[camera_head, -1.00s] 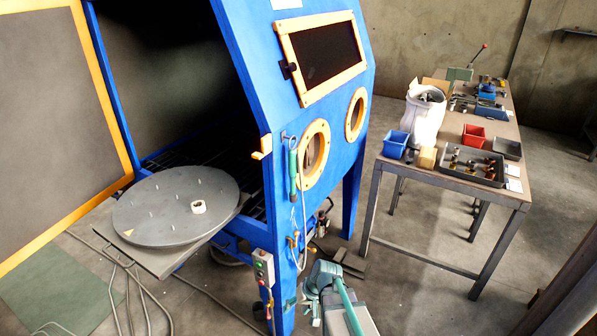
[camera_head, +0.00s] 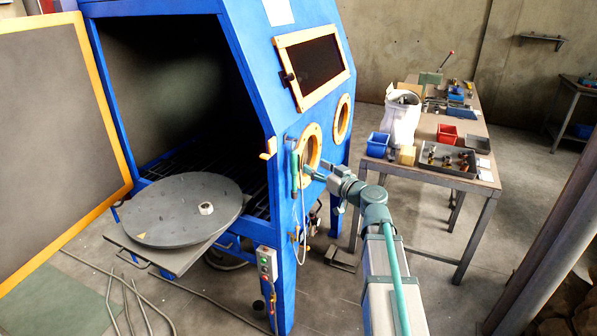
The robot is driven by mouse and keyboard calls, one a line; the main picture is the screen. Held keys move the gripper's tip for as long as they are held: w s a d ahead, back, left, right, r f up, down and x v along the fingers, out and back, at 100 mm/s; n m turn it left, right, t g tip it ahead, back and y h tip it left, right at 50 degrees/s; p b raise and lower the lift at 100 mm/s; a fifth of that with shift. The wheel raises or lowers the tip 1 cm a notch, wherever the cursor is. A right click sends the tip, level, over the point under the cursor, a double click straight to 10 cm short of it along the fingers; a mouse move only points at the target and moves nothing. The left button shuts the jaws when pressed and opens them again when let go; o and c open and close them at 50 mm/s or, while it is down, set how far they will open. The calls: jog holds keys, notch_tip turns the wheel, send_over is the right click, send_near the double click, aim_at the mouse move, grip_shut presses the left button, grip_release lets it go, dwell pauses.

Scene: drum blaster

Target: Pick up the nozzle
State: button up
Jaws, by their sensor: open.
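A green, slim hand piece, which I take for the nozzle (camera_head: 295,168), hangs upright on the front corner post of the blue blasting cabinet (camera_head: 235,60). A pale hose hangs from it. My gripper (camera_head: 309,171) is open, just right of the nozzle at about its height. The fingers are small in this view, and I cannot tell whether they touch it. My arm reaches up to it from the lower right.
A round turntable (camera_head: 165,222) with a small white ring (camera_head: 206,208) stands out of the open cabinet at left. A control box (camera_head: 267,264) is below the nozzle. A workbench (camera_head: 470,181) with bins and a parts tray stands at right.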

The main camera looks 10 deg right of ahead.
aim_at(297, 155)
jog(key=shift+n, duration=0.3)
jog(key=p+x, duration=0.2)
jog(key=x, duration=0.4)
jog(key=shift+d, duration=0.1)
jog(key=p+x, duration=0.3)
jog(key=x, duration=0.1)
jog(key=shift+w+r, duration=0.1)
jog(key=shift+w+a+p, duration=0.25)
jog(key=shift+w+p, duration=0.05)
jog(key=shift+w, duration=0.1)
grip_shut()
